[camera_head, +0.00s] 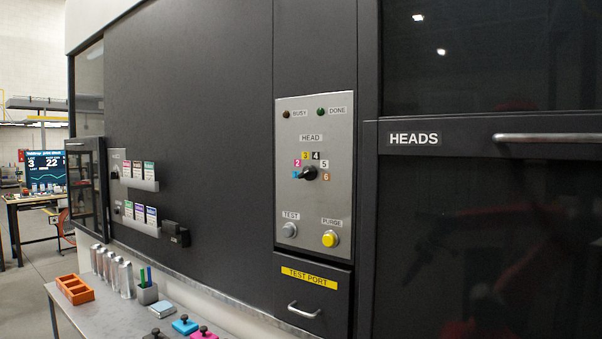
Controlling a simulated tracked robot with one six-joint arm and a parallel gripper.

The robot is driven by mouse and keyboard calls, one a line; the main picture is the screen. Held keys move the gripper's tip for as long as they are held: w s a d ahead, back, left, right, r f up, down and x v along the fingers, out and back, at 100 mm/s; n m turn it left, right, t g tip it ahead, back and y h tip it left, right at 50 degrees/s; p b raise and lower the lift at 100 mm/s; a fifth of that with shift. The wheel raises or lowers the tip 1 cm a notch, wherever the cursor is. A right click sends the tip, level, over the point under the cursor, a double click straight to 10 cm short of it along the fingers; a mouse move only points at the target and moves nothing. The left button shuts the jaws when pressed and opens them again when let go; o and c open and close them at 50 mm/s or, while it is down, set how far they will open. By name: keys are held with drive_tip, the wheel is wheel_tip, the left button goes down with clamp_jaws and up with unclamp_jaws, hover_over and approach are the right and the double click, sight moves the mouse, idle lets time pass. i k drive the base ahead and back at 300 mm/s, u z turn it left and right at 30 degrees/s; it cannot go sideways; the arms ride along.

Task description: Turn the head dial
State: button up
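The head dial (310,173) is a small black knob on the grey control panel (287,205), under the label HEAD (311,138). Coloured number tags ring it from the left over the top to the right: blue, a pink 2, a yellow 3, a black 4, a grey 5 and a brown 6. The knob seems to point left toward the blue tag, but it is too small to be sure. My gripper is not in view.
BUSY (286,114) and DONE (321,112) lamps sit above the dial. TEST (289,230) and yellow PURGE (330,239) buttons sit below, then the TEST PORT drawer (333,305). The HEADS door handle (545,138) is at right. A bench (120,318) with cans stands lower left.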

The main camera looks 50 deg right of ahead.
sight(310, 172)
drive_tip(key=u, duration=0.05)
drive_tip(key=i, duration=1)
drive_tip(key=z, duration=0.05)
